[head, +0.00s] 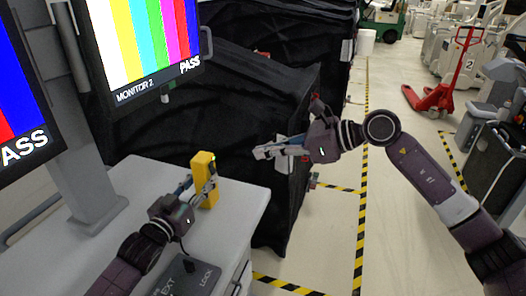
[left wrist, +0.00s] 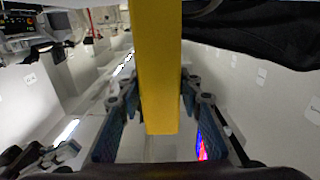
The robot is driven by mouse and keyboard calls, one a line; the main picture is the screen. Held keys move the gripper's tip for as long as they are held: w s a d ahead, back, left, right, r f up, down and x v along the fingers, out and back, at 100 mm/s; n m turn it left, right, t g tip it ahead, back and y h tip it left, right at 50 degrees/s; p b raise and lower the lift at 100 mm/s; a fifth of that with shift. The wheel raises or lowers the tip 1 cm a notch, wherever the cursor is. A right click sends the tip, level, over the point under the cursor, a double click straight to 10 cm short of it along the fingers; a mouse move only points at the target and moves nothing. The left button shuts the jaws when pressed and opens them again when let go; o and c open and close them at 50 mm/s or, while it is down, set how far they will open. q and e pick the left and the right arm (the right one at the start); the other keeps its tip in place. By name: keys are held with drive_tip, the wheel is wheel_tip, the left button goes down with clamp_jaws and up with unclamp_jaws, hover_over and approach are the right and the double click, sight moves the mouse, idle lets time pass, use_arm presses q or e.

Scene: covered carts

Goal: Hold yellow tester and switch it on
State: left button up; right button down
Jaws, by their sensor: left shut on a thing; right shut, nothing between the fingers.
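The yellow tester (head: 204,164) is a tall yellow block, held upright above the right end of the white worktop. My left gripper (head: 203,190) is shut on it, with fingers on both sides of its lower part. In the left wrist view the tester (left wrist: 156,60) runs down between the two blue-padded fingers (left wrist: 157,115). A small dark patch shows on the tester's right side in the head view; its switch cannot be made out. My right gripper (head: 268,152) is shut and empty, to the right of the tester and apart from it, pointing left towards it.
Monitors (head: 140,45) with colour bars and "PASS" stand at the left on a grey post (head: 88,190). Black covered carts (head: 240,90) stand behind. A red pallet jack (head: 440,95) stands on the floor at the right.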

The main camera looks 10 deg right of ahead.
use_arm(q)
drive_tip(key=o, duration=1.4)
drive_tip(key=shift+s, duration=0.1)
